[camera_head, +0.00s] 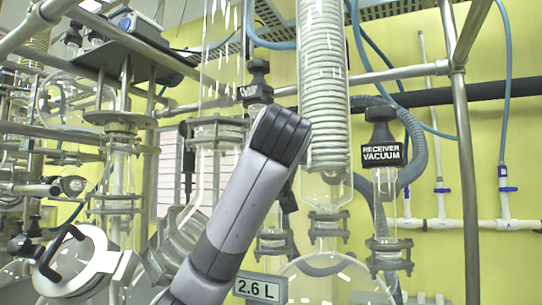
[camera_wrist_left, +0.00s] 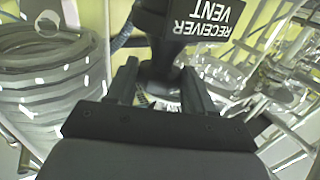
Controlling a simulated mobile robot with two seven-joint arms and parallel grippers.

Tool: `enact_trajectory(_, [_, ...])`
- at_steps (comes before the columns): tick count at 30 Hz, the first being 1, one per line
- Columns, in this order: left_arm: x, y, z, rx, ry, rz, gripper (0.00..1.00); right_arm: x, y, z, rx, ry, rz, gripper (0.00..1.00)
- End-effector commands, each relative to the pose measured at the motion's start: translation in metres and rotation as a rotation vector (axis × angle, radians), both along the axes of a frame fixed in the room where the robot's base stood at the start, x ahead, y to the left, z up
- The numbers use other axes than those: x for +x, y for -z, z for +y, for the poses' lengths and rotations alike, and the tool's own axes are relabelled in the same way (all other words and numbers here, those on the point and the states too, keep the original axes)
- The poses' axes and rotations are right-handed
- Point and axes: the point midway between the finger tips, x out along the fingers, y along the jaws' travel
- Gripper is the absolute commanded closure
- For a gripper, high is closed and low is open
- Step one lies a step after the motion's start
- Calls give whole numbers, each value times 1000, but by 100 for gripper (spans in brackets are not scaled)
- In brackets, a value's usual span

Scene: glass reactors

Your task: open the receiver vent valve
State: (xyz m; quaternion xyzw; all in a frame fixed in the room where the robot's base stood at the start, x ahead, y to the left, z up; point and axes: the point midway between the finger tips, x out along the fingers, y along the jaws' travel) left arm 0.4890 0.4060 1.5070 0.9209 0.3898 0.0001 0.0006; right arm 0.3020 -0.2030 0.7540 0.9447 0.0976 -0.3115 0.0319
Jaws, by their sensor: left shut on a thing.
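The receiver vent valve (camera_wrist_left: 182,22) has a black handle with a white "RECEIVER VENT" label, upside down at the top of the left wrist view. My left gripper (camera_wrist_left: 160,78) is shut on the dark part of the valve just below the label, one finger on each side. In the head view my grey left arm rises through the middle and hides the gripper and most of the valve. A small dark piece shows at the arm's right edge; I cannot tell whether it is gripper or valve. My right gripper is in neither view.
The receiver vacuum valve (camera_head: 381,140) stands to the right of my arm. A coiled glass condenser (camera_head: 322,90) rises close behind the arm. A steel post (camera_head: 464,150) stands at the right. A "2.6 L" sign (camera_head: 258,288) and a large glass vessel (camera_head: 335,280) are low in front.

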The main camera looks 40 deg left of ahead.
Motion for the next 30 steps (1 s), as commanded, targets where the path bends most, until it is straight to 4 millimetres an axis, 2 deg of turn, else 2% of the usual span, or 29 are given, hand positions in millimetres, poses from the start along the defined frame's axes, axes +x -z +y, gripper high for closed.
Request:
enact_trajectory(10, [3,0,-2,1,-130,4,78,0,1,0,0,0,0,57])
enact_trajectory(26, [3,0,-2,3,-149,4,78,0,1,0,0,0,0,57])
enact_trajectory(27, [3,0,-2,3,-149,4,35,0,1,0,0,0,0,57])
enact_trajectory(28, [3,0,-2,3,-149,4,25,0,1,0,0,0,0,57])
enact_trajectory(30, [3,0,-2,3,-148,4,22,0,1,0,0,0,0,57])
